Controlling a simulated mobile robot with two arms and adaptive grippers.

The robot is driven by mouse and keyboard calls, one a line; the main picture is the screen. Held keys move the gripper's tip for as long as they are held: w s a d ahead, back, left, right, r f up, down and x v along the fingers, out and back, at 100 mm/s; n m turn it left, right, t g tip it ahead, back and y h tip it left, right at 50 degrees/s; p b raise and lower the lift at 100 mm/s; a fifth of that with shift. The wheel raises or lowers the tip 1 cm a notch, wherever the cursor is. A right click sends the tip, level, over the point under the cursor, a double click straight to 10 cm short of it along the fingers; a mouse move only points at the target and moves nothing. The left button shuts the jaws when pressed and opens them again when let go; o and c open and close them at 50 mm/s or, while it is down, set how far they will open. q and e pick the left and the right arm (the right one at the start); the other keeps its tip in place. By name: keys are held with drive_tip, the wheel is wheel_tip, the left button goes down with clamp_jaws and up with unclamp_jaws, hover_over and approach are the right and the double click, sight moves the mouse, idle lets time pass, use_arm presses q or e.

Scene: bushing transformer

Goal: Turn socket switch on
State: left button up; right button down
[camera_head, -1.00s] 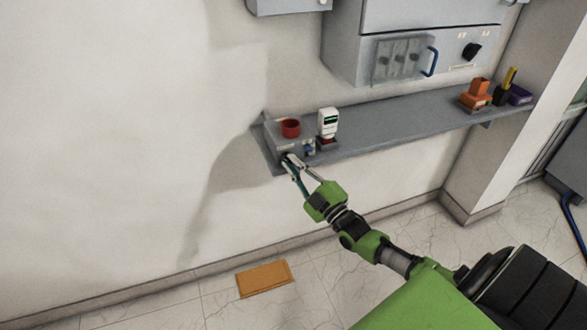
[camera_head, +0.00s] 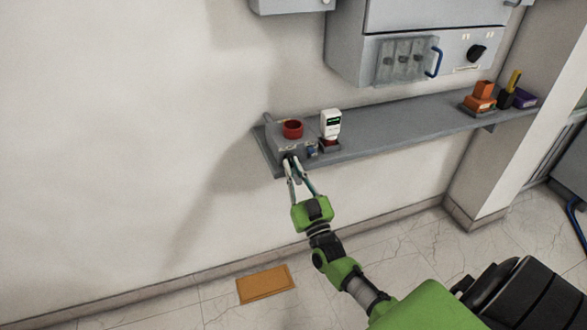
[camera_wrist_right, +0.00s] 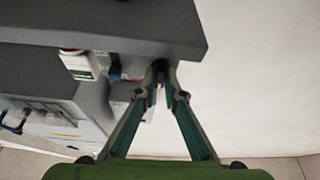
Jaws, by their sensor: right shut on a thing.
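A grey socket box (camera_head: 277,143) sits at the left end of the wall shelf, with a red round part (camera_head: 293,129) on top and a small blue part (camera_head: 311,151) at its front right. A dark socket switch (camera_head: 288,157) is on the box's front, mostly hidden by the fingers. My right gripper (camera_head: 291,162) is at the box front with its fingertips closed in on the switch. In the right wrist view the fingertips (camera_wrist_right: 164,86) converge on a dark piece (camera_wrist_right: 160,68). Its exact turn angle cannot be told. My left gripper is not in view.
The grey shelf (camera_head: 400,127) runs along the wall. A white device (camera_head: 330,124) stands just right of the box. Orange (camera_head: 482,92) and purple (camera_head: 525,98) items are at the far right end. A cabinet (camera_head: 420,55) hangs above.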

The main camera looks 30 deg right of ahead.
drive_tip(key=shift+f+m+h, duration=0.15)
drive_tip(key=shift+m+h, duration=0.25)
drive_tip(key=shift+m, duration=0.4)
drive_tip(key=c, duration=2.4)
unclamp_jaws()
drive_tip(key=v, duration=1.2)
drive_tip(key=shift+a, duration=0.1)
